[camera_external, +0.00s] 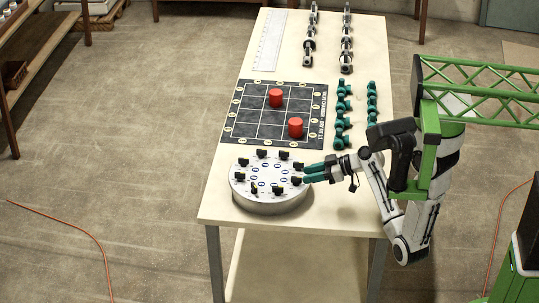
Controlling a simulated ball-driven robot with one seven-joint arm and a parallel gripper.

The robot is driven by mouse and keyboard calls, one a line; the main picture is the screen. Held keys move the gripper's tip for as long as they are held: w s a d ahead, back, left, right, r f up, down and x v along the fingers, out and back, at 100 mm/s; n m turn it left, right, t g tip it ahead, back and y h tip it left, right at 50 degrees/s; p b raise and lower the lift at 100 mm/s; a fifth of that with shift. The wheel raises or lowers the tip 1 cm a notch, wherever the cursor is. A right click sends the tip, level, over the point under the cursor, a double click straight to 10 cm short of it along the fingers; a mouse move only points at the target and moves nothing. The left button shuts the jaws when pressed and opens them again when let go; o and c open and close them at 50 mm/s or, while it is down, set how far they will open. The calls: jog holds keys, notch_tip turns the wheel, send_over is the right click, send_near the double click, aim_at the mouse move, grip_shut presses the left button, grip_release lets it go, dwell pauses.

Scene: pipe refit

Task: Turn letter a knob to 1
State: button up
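A round silver knob panel (268,205) sits near the front left of the table. Several black knobs stand in a ring on its top, among them one at the back (284,155) and one at the front (277,190). The letters and numbers on it are too small to read, so I cannot tell which knob is letter a. My gripper (306,175) reaches in from the right with teal fingers. Its fingertips are at the right edge of the panel, by a black knob (296,180). I cannot tell whether they touch it or how far they are apart.
A dark gridded board (250,118) with two red cylinders (276,97) (296,127) lies behind the panel. Two rows of teal fittings (343,105) and two of metal fittings (346,45) stand farther back. A white ruler-like plate (270,40) lies at the back left.

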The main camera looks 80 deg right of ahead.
aim_at(298, 178)
jog(key=shift+x, duration=2.5)
jog(key=shift+c, duration=0.4)
grip_shut()
